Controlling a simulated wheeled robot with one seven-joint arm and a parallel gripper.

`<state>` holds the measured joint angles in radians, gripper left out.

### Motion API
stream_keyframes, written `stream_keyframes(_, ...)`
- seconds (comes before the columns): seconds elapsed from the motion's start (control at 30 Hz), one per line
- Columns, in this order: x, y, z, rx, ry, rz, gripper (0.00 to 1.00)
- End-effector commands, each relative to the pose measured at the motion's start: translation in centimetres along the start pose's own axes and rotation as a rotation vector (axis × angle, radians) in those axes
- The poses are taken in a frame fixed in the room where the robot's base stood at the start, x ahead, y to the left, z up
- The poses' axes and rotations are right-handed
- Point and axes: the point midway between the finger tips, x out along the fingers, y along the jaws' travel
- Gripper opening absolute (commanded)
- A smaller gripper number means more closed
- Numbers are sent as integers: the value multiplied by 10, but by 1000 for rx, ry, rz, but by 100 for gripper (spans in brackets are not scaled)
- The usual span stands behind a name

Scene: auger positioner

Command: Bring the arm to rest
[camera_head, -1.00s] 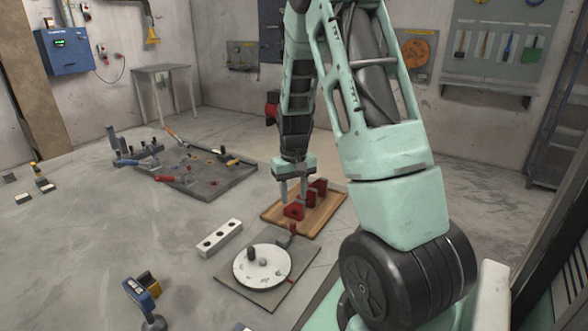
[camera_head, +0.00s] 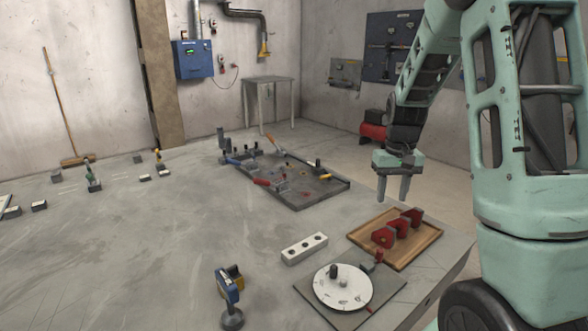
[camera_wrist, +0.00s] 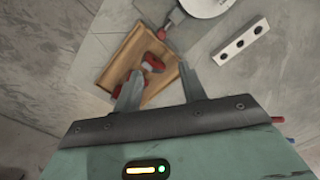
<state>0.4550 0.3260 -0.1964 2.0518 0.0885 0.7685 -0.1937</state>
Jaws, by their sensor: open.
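My gripper (camera_head: 393,200) hangs from my arm above the right side of the table, pointing down. Its two fingers are apart with nothing between them. It is above and behind a wooden tray (camera_head: 421,243) that holds several red parts (camera_head: 384,236) standing in it. In the wrist view my gripper (camera_wrist: 156,82) is open, and the tray (camera_wrist: 105,78) with the red parts (camera_wrist: 152,62) lies below, partly hidden by the fingers.
A white round dial (camera_head: 352,294) on a grey plate sits in front of the tray. A white block with holes (camera_head: 304,248) lies left of it. A dark fixture plate (camera_head: 305,187) lies farther back.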

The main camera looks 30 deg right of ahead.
Motion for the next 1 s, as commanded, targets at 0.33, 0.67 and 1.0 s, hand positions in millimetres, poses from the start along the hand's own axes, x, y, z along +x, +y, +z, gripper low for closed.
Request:
stream_keyframes(0.33,-3,-49,10,-94,3,-21,41)
stream_keyframes(0.67,-17,-238,138,-578,-3,-86,41)
stream_keyframes(1.0,-16,-294,326,-1086,-3,-69,41)
